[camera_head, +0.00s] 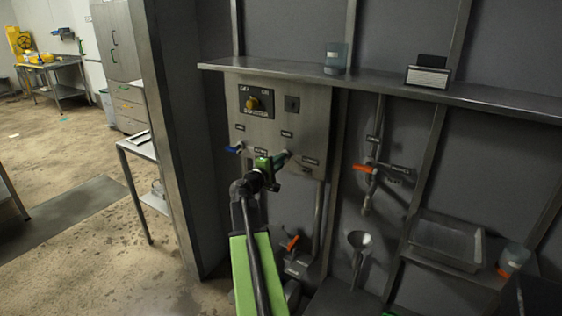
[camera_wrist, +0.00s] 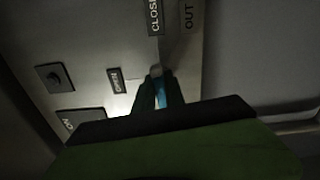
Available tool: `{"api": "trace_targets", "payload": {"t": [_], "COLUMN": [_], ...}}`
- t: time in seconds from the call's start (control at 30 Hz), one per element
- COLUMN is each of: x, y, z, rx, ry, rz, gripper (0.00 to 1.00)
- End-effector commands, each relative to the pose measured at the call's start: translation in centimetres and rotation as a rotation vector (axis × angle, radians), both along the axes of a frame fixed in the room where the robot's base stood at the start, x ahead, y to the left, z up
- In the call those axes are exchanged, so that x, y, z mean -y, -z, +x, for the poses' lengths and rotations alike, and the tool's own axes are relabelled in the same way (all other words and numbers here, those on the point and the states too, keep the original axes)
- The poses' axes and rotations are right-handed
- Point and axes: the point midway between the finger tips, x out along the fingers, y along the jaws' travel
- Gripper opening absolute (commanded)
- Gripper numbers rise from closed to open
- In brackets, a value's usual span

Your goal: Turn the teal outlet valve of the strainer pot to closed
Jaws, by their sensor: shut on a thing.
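The teal outlet valve (camera_head: 284,157) is on the lower part of a grey metal panel (camera_head: 312,110) in the head view. My gripper (camera_head: 270,168) is at the valve, its fingers shut on the teal handle and hiding part of it. In the wrist view the teal handle (camera_wrist: 161,93) shows as a strip between my dark fingers (camera_wrist: 158,97). I cannot tell the handle's exact angle.
Orange-handled valves are at right (camera_head: 364,169) and below (camera_head: 292,243). A shelf (camera_head: 300,72) runs above. A funnel (camera_head: 359,240) and a tray (camera_head: 446,243) are at lower right.

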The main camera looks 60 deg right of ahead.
Motion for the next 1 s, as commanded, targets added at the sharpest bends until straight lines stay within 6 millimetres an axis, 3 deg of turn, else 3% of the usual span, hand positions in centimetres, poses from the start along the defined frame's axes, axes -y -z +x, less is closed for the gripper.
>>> {"api": "trace_targets", "payload": {"t": [0.33, 0.83, 0.87, 1.0], "x": [-0.11, -0.1, -0.11, -0.08], "y": [0.34, 0.34, 0.34, 0.31], "z": [-0.16, -0.16, -0.16, -0.12], "rx": [0.123, 0.141, 0.141, 0.139], "ry": [0.005, 0.005, 0.005, 0.003], "rz": [0.004, 0.003, 0.003, 0.002], "gripper": [0.0, 0.0, 0.16, 0.34]}}
